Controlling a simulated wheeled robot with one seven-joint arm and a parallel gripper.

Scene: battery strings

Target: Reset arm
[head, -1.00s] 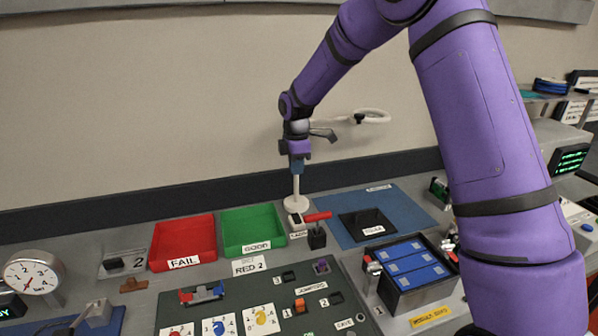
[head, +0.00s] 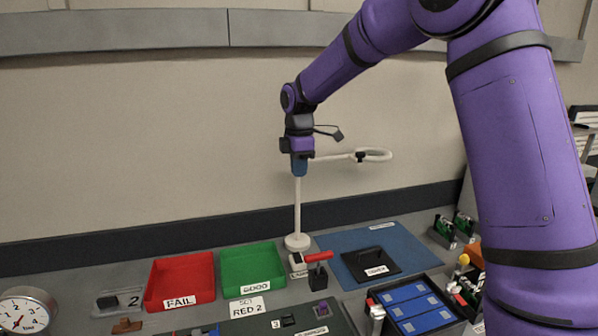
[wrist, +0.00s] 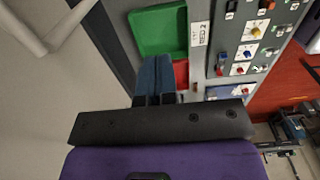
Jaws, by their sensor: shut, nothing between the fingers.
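My purple arm reaches in from the right of the head view. My gripper (head: 299,168) hangs pointing down in front of the wall, above the back of the bench. Its blue fingers (wrist: 154,75) are together and empty in the wrist view. In the head view the gripper overlaps the upper part of a white stand with a ring (head: 298,210); I cannot tell whether they touch. In the wrist view the fingers stand out against the green and red bins below.
A red FAIL bin (head: 180,281) and a green GOOD bin (head: 252,266) stand at the back. A red-handled lever (head: 318,262), a blue mat (head: 408,246) and a case of blue cells (head: 414,300) lie to the right. A dial gauge (head: 24,312) is at lower left.

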